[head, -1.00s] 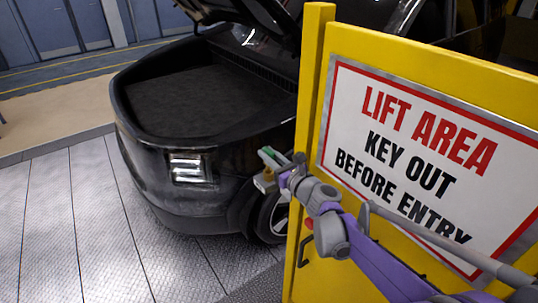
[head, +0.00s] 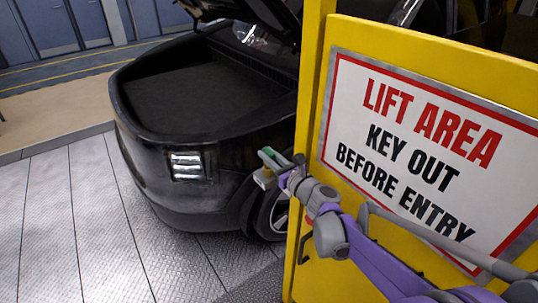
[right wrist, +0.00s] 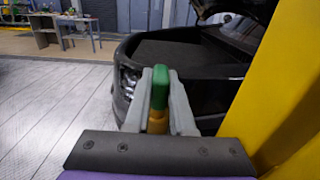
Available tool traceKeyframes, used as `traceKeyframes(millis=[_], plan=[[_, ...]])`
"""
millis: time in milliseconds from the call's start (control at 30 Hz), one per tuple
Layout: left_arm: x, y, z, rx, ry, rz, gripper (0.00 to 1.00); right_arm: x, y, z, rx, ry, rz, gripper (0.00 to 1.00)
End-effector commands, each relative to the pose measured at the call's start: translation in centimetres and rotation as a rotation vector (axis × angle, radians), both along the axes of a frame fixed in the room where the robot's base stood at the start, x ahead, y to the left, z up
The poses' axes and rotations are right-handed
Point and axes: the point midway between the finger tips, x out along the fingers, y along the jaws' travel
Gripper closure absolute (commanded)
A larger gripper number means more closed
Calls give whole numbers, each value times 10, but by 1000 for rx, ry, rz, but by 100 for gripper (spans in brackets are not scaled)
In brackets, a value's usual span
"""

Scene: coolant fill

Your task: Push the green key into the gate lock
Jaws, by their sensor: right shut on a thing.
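The green key (right wrist: 159,88) stands upright between the two grey fingers of my right gripper (right wrist: 158,100) in the right wrist view. A brass-coloured part (right wrist: 157,121) shows below the green part. In the head view my right gripper (head: 268,166) is shut on the key, just left of the yellow gate (head: 312,110) edge and in front of the car. I cannot make out the gate lock in either view. My left gripper is not in view.
The gate bears a "LIFT AREA" sign (head: 425,150) and a dark handle (head: 303,250). A black car (head: 205,130) with its front lid raised stands behind. The metal floor (head: 90,230) at left is clear. A workbench (right wrist: 75,35) stands far back.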

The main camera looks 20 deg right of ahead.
Motion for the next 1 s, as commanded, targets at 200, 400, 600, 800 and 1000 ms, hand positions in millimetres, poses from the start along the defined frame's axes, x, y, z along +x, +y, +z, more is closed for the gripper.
traceKeyframes(millis=[200,400,600,800,1000], plan=[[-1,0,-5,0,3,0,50,0,0,-6,1,0,0,100],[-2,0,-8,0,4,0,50,0,0,-11,0,0,0,100],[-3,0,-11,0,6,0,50,0,0,-16,0,0,0,100],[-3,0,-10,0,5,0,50,0,0,-15,0,0,0,43],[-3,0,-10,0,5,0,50,0,0,-15,0,0,0,43]])
